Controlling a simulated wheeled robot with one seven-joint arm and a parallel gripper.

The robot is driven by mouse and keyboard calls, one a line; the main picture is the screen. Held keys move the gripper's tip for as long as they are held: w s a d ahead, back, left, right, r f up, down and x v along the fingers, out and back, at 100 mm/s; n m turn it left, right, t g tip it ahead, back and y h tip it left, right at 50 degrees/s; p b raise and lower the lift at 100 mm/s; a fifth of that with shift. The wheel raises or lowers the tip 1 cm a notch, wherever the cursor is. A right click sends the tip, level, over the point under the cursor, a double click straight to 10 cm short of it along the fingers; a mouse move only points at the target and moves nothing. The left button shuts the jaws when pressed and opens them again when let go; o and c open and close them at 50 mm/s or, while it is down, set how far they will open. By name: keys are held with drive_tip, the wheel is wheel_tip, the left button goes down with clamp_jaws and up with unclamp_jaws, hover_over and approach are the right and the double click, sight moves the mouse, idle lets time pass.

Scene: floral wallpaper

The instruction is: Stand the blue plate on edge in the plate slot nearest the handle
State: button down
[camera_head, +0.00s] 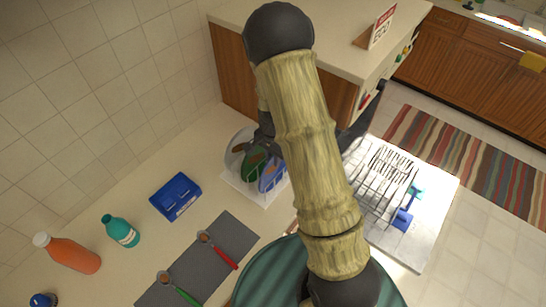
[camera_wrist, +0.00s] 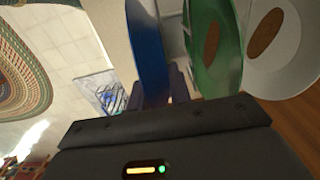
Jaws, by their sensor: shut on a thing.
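The blue plate (camera_head: 272,176) stands on edge in a white holder (camera_head: 250,193) on the counter, beside a green plate (camera_head: 250,165) and a greyish white plate (camera_head: 237,149). In the wrist view the blue plate (camera_wrist: 146,45) rises at my fingers, left of the green plate (camera_wrist: 214,50) and the white plate (camera_wrist: 272,50). My gripper (camera_head: 266,137) is shut on the blue plate. A wire rack (camera_head: 385,180) with rows of tines lies to the right; teal and blue items (camera_head: 403,216) sit at its right side. My arm hides part of it. I cannot make out the handle.
A dark mat (camera_head: 205,258) holds two spoons. A round teal striped thing (camera_head: 258,284) is at the bottom. A counter with a sign (camera_head: 382,25) rises behind.

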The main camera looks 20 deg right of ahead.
drive_tip(key=shift+w+a+r+p, duration=0.1)
drive_tip(key=shift+w+r+p, duration=0.1)
drive_tip(key=shift+r+p, duration=1)
idle(0.6)
wheel_tip(320, 180, up, 10)
drive_tip(key=p, duration=0.7)
idle(1.0)
drive_tip(key=shift+a, duration=0.1)
